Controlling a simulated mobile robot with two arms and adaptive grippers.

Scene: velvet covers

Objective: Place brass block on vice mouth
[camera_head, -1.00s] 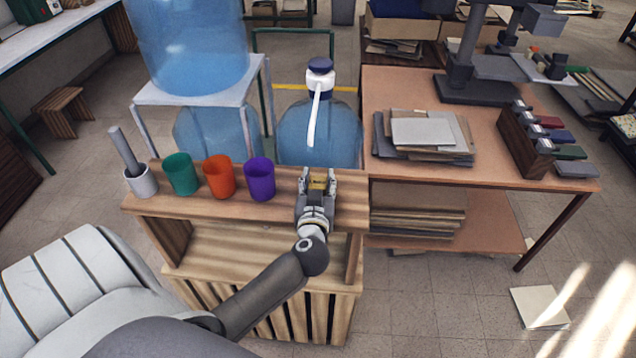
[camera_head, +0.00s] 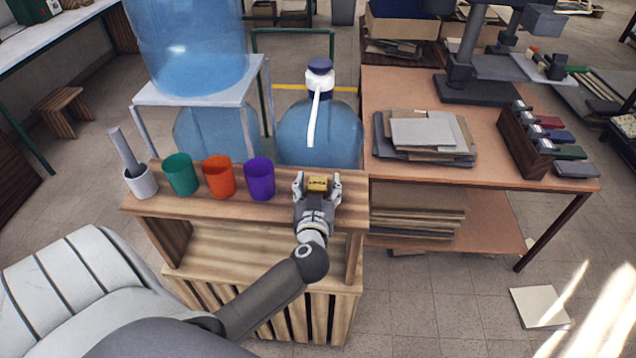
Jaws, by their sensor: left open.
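The brass block (camera_head: 318,185) is a small yellow piece with dark lettering. It sits at the right end of the wooden stand's top. My left gripper (camera_head: 318,180) is open, with one finger on each side of the block and a gap showing at each side. The gripper's body hides the near lower part of the block. A small dark device that looks like the vice (camera_head: 556,67) is on the drill press plate at the far right; its mouth is too small to make out. My right gripper is not in view.
Purple (camera_head: 260,179), orange (camera_head: 219,177) and green (camera_head: 180,174) cups and a white mortar (camera_head: 141,183) with a pestle line the wooden stand (camera_head: 225,206). A large blue bottle (camera_head: 322,135) stands behind. Papers (camera_head: 425,135) and a rack (camera_head: 525,143) occupy the right table (camera_head: 400,85).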

